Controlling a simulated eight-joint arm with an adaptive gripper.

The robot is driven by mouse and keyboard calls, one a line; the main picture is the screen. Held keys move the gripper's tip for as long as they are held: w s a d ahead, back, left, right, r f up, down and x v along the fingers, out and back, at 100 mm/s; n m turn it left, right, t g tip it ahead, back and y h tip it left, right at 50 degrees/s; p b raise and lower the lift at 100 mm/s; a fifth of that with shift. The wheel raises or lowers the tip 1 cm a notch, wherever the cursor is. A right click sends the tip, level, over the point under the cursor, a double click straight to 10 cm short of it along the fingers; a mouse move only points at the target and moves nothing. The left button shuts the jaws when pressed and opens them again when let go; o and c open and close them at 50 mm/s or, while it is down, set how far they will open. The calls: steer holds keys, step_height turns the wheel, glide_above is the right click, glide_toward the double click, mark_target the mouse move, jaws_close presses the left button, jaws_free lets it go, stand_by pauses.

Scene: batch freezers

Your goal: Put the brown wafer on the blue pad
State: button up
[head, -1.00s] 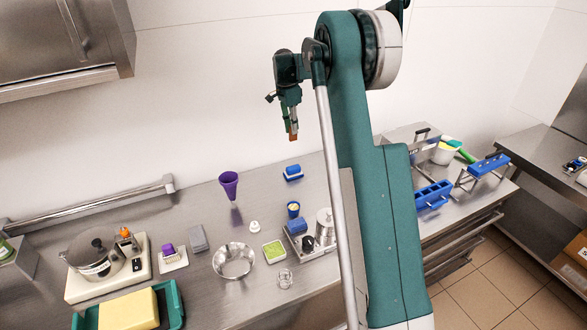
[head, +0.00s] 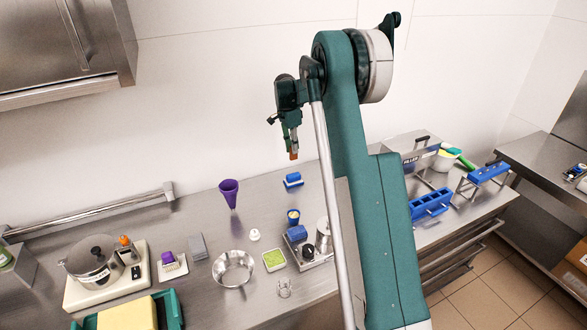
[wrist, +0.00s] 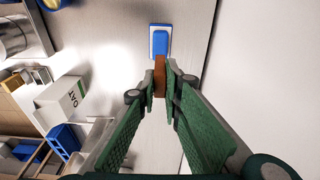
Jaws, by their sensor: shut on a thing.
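The brown wafer (wrist: 160,77) is upright between the fingertips of my gripper (wrist: 161,88), which is shut on it. In the head view the wafer (head: 294,155) shows at the lower end of my gripper (head: 291,143), above the counter near the back wall. A blue block with a pale border, which looks like the blue pad (head: 293,180), lies on the counter below the wafer. In the wrist view the blue pad (wrist: 160,42) is just beyond the wafer, whose end slightly overlaps it in the picture. A gap shows between wafer and pad in the head view.
A purple cone (head: 229,191) stands to the left of the pad. A metal bowl (head: 233,268), a green-topped box (head: 273,260) and a blue-and-yellow cup (head: 293,216) stand nearer the front. The counter around the pad is clear. The wall is close behind.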

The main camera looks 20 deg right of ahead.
mark_target(294, 159)
steer(key=shift+f, duration=2.5)
steer(key=shift+f+p, duration=0.4)
steer(key=shift+f, duration=1.45)
steer(key=shift+f, duration=0.2)
steer(key=o, duration=0.7)
steer(key=shift+r, duration=0.25)
steer(key=r, duration=0.4)
steer(key=a+r, duration=0.1)
steer(key=r, duration=0.3)
steer(key=r+b, duration=0.1)
steer(key=r, duration=0.3)
steer(key=shift+a, duration=0.25)
steer(key=shift+f, duration=0.1)
